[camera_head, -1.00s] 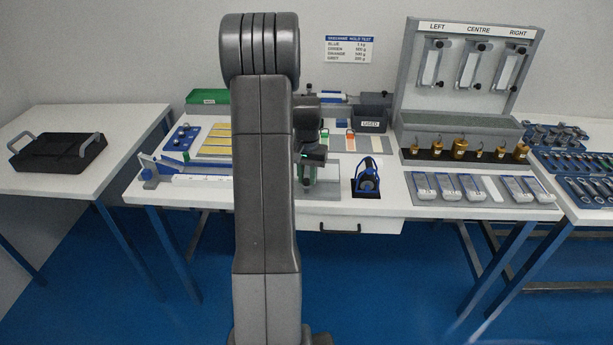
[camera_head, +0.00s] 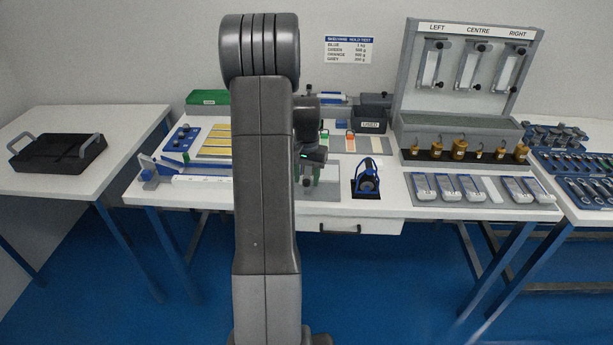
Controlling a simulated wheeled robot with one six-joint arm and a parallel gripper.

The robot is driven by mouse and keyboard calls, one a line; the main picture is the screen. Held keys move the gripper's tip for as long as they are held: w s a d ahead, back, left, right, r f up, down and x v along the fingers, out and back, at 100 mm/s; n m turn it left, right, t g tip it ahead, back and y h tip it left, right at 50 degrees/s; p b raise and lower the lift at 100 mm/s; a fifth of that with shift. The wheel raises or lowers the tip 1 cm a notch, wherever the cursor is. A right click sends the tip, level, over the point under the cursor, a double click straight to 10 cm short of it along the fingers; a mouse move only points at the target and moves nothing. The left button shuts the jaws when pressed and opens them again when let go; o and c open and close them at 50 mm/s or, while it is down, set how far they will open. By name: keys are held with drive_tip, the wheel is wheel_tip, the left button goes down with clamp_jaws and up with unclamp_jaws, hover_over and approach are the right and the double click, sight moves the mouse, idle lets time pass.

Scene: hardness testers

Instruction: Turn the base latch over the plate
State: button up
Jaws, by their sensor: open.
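My gripper (camera_head: 309,172) is partly in view just right of my arm, low over the middle of the bench. Its fingers are small and dark here, and it appears empty. A pale plate-like base (camera_head: 325,190) lies on the bench under and beside my gripper. Small green parts show near the fingers, partly hidden by my gripper and arm. The base latch cannot be made out in this view. Whether my gripper touches anything is too small to tell.
A blue-and-black device (camera_head: 367,178) stands right of my gripper. Further right are a hanging rack (camera_head: 462,65), brass weights (camera_head: 460,148) and several clear-lidded boxes (camera_head: 470,188). A black tray (camera_head: 58,157) sits on the left table. A dark bin (camera_head: 372,112) labelled USED stands behind.

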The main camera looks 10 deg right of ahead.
sight(307, 180)
drive_tip(key=shift+r, duration=0.1)
wheel_tip(307, 180, up, 14)
drive_tip(key=shift+f, duration=0.2)
drive_tip(key=shift+f, duration=0.15)
wheel_tip(307, 180, down, 14)
drive_tip(key=shift+r, duration=0.15)
idle(0.6)
